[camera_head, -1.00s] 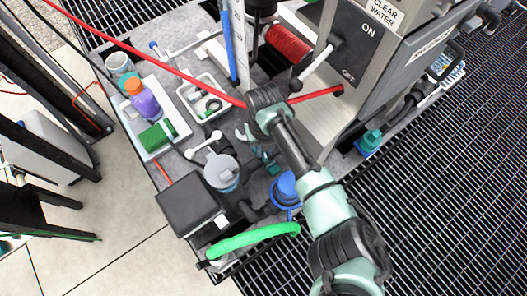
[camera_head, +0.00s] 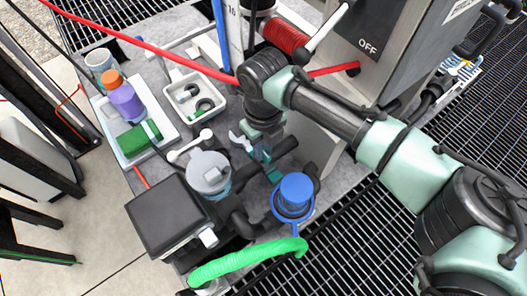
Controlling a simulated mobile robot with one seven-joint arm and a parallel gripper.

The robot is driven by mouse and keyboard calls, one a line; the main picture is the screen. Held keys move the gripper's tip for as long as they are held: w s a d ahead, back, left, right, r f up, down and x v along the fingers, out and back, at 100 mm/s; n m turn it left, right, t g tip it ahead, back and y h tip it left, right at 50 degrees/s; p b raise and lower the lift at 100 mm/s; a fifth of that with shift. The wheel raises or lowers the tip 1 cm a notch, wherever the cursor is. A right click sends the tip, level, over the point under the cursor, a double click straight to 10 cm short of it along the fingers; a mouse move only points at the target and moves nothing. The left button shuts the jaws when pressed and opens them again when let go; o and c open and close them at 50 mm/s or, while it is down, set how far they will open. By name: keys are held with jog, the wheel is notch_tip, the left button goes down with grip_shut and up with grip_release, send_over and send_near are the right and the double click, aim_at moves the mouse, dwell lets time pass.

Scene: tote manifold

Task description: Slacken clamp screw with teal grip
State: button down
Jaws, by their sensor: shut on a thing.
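The clamp screw's teal grip (camera_head: 262,153) shows among dark pipes near the middle of the bench. My gripper (camera_head: 261,138) points down from the wrist and is shut on the teal grip. The fingertips are small and partly hidden, so the exact contact is hard to see. More teal clamp parts (camera_head: 274,175) show just below, beside the dark pipe fittings.
A blue-capped fitting (camera_head: 294,195), a grey-lidded canister (camera_head: 209,174) and a black box (camera_head: 176,215) stand close by. A green hose (camera_head: 245,257) curves in front. A red hose (camera_head: 160,45) passes behind my wrist.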

jog(key=shift+w+a+r, duration=0.1)
jog(key=shift+w+r, duration=0.1)
dwell(0.3)
jog(key=c, duration=0.8)
grip_release()
jog(key=shift+c, duration=0.2)
jog(key=shift+s+f, duration=0.1)
notch_tip(320, 180, up, 13)
jog(key=shift+p, duration=0.6)
